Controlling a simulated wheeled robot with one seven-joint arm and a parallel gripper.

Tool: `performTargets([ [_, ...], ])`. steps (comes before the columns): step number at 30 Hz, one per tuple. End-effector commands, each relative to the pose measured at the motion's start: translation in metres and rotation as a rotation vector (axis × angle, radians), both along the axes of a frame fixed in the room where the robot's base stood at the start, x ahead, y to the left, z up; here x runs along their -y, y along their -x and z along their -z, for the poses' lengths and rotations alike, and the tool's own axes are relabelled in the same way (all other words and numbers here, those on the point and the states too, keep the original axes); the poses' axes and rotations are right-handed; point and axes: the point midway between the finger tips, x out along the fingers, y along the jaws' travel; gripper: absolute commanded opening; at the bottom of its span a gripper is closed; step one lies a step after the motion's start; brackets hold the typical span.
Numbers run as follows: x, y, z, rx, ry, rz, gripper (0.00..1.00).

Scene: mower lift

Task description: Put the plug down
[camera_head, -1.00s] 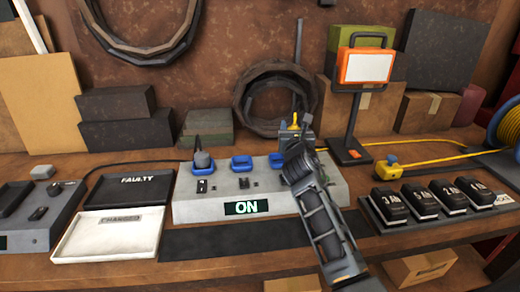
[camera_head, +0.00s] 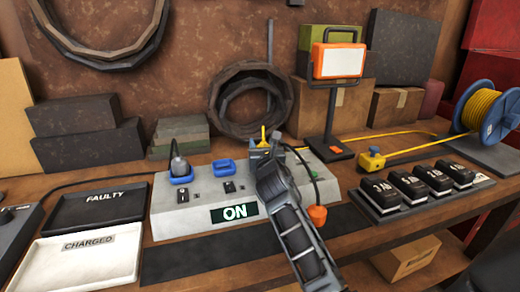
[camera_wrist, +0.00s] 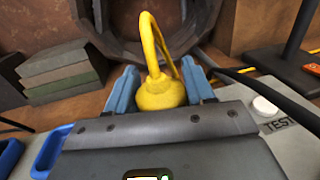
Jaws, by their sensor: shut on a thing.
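My gripper (camera_head: 264,150) is shut on a yellow plug (camera_wrist: 160,92), which shows between two blue jaw parts in the wrist view. A yellow loop rises from its top. In the head view only a bit of yellow (camera_head: 263,133) shows above the jaws. The gripper is over the right part of the grey socket unit (camera_head: 180,222), whose display reads ON. My gripper hides the plug's underside, so I cannot tell whether it touches the unit. A grey plug (camera_head: 179,163) stands in the left blue socket; the blue socket (camera_head: 225,167) beside it is empty.
A black cable (camera_head: 308,167) ends in an orange piece (camera_head: 317,214) over the unit's right front. A white button (camera_wrist: 265,106) marked TEST is right of the gripper. The FAULTY tray (camera_head: 95,208) and CHARGED tray (camera_head: 80,260) are left; several batteries (camera_head: 412,186) stand right.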

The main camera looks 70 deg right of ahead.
Motion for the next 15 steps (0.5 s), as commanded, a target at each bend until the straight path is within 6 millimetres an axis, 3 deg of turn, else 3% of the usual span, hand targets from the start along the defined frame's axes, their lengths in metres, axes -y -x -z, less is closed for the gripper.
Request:
performTargets([
  [15, 0.000, -0.001, 0.011, -0.001, -0.001, -0.002, 0.20],
])
